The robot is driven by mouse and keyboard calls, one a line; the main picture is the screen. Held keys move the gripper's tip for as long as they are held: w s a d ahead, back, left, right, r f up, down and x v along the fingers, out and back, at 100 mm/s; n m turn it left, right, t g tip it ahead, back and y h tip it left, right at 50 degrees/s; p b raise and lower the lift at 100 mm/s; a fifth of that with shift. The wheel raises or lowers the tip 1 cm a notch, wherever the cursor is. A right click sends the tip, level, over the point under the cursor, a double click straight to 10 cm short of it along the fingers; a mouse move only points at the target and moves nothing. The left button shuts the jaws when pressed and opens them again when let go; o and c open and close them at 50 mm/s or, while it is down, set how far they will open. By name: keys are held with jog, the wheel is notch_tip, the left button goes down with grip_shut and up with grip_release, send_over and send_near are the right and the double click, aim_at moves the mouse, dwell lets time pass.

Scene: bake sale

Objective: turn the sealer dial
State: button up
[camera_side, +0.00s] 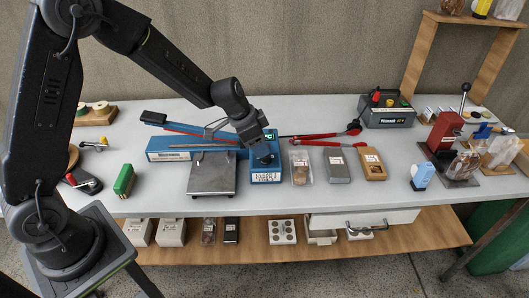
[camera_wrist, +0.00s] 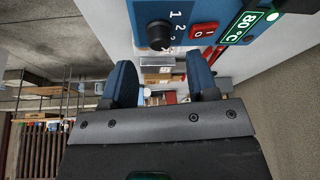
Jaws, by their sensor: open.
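The blue sealer (camera_side: 165,156) stands at the back middle of the bench, with its control box (camera_side: 266,177) at its right end. In the wrist view the black round dial (camera_wrist: 159,35) sits on the blue panel, with the numbers 1, 2, 3 around its right side. A red switch (camera_wrist: 203,30) and a green 80 °C display (camera_wrist: 247,27) are right of it. My gripper (camera_wrist: 163,75) is open and empty. Its two blue-padded fingers are apart, with the dial beyond the gap between them. I see no contact with the dial.
A scale with a steel plate (camera_side: 211,174) stands directly left of the control box. Bagged goods (camera_side: 300,167) and red-handled pliers-like tools (camera_side: 322,140) lie right of it. A dark grey machine (camera_side: 387,110) stands behind right. The bench front is mostly clear.

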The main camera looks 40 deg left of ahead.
aim_at(266, 157)
jog(key=shift+x, duration=2.2)
jog(key=c, duration=0.9)
jog(key=shift+o, duration=0.2)
